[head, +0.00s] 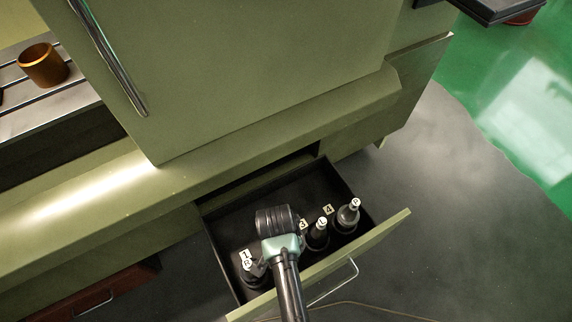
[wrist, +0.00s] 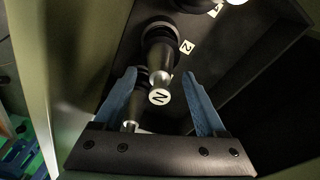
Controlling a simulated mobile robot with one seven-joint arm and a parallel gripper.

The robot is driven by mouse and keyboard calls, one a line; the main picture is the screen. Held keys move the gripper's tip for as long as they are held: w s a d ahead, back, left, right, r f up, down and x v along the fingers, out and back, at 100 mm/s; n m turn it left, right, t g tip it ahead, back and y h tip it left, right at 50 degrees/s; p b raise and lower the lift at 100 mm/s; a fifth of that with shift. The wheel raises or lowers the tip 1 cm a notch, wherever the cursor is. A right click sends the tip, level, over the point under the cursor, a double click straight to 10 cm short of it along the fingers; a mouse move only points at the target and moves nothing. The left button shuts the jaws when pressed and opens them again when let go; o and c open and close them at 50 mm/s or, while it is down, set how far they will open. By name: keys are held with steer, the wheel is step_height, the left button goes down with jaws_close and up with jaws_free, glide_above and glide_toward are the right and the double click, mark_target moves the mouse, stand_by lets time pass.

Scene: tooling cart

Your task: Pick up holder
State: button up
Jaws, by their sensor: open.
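In the wrist view a dark tapered holder (wrist: 158,55) with a silver neck and a white cap marked N stands by a tag reading 2. My gripper (wrist: 158,75) is open, its blue fingers on either side of this holder's neck, with nothing clearly gripped. Whether a finger touches it I cannot tell. A second holder (wrist: 131,112) is partly covered by the left finger. In the head view my arm hides the fingertips and the N holder. Other holders stand in the drawer: one on the left (head: 252,270), one right of my arm (head: 318,236), one farther right (head: 347,217).
The open dark drawer (head: 230,216) has a green front (head: 385,232) and a handle (head: 335,284). Its walls lie close around the holders. The green machine body rises behind it. A brown-orange cup (head: 43,65) stands on the slotted bed at upper left. Grey floor lies right.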

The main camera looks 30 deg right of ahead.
steer(key=shift+f, duration=0.2)
jaws_close()
stand_by(1.2)
steer(key=shift+w+r, duration=0.15)
